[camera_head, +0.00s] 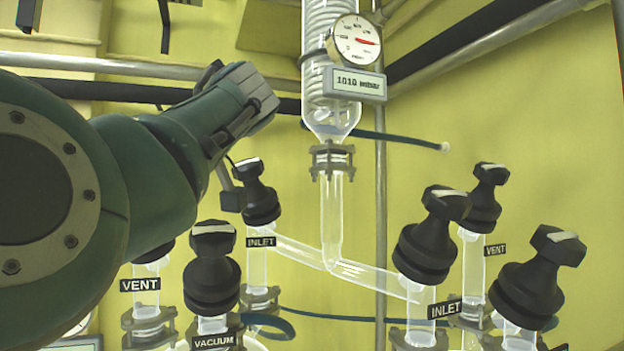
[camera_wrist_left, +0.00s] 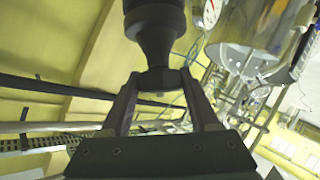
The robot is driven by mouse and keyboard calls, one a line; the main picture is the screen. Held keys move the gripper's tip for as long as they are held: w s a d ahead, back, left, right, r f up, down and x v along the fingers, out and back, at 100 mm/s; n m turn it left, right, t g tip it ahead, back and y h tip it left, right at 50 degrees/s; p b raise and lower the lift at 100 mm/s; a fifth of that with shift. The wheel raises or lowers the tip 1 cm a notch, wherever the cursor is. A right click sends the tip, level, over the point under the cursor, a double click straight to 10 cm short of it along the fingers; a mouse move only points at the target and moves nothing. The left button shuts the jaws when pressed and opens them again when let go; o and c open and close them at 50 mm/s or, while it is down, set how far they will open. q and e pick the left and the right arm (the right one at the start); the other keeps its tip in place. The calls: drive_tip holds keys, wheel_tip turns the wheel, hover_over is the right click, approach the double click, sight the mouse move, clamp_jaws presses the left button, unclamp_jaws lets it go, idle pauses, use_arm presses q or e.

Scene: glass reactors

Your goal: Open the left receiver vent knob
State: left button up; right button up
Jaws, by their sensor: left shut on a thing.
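The left receiver vent knob is black and sits on a glass neck by the left VENT label (camera_head: 139,285). In the head view my left arm covers most of it, and only a dark lower edge (camera_head: 157,253) shows. In the left wrist view a black knob (camera_wrist_left: 155,28) fills the top middle, with its narrow grip between the fingers. My left gripper (camera_wrist_left: 158,80) is shut on that grip, one finger on each side. In the head view the fingers are hidden behind my arm. My right gripper is in neither view.
A black VACUUM knob (camera_head: 212,270) and an INLET knob (camera_head: 260,195) stand close right of the arm. Further right are another INLET knob (camera_head: 431,238), a VENT knob (camera_head: 485,198) and an unlabelled-looking knob (camera_head: 536,280). A glass condenser with a gauge (camera_head: 356,40) hangs at centre.

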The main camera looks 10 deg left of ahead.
use_arm(q)
drive_tip(key=shift+a+n+g+p, duration=0.1)
drive_tip(key=shift+n+g+p, duration=0.5)
drive_tip(key=shift+f, duration=0.1)
drive_tip(key=o, duration=1.4)
drive_tip(key=shift+d, duration=0.25)
drive_tip(key=v, duration=0.3)
drive_tip(key=b+v, duration=0.1)
drive_tip(key=v, duration=0.5)
drive_tip(key=shift+d+r, duration=0.1)
drive_tip(key=shift+r, duration=0.3)
